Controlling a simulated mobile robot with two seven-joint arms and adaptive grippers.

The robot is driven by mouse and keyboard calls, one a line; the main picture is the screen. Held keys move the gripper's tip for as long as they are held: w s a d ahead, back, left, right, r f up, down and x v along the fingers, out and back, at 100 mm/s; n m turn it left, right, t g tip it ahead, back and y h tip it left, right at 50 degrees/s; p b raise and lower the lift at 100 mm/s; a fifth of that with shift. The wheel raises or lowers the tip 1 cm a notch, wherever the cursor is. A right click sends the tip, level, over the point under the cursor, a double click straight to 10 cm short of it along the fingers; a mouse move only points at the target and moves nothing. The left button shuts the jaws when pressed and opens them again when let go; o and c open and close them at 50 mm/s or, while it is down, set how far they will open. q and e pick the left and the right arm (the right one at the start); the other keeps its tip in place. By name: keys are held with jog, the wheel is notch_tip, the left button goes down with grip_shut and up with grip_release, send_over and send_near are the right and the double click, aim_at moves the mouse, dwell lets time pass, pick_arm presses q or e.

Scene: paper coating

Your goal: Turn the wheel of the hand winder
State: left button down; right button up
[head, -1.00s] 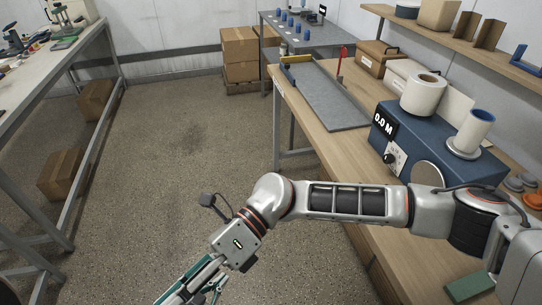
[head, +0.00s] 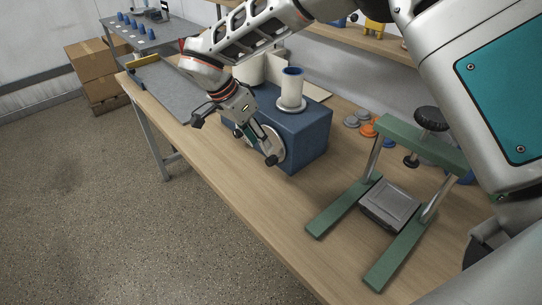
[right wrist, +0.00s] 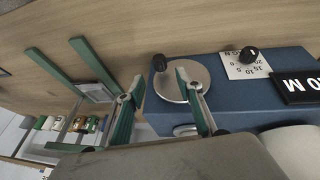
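The hand winder (head: 308,138) is a blue box on the wooden workbench, with a white roll and a spool on top. Its round grey wheel (head: 277,146) is on the front face, with a black crank knob (head: 271,160) near the rim. My right gripper (head: 258,135) is at the wheel and covers part of it. In the right wrist view the two fingers of the gripper (right wrist: 160,80) are spread apart. The knob (right wrist: 159,62) shows between and just beyond the fingertips, and one finger overlaps the wheel (right wrist: 176,88). Contact cannot be told. My left gripper is out of view.
A green press frame (head: 328,208) with a black knob stands on the bench (head: 240,190) right of the winder. Grey and orange discs (head: 367,130) lie behind. A grey mat (head: 165,88) lies at the far left. The bench front before the winder is clear.

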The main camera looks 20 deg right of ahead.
aim_at(270, 158)
jog(key=x, duration=0.7)
jog(key=shift+f, duration=0.35)
jog(key=shift+c, duration=0.4)
grip_shut()
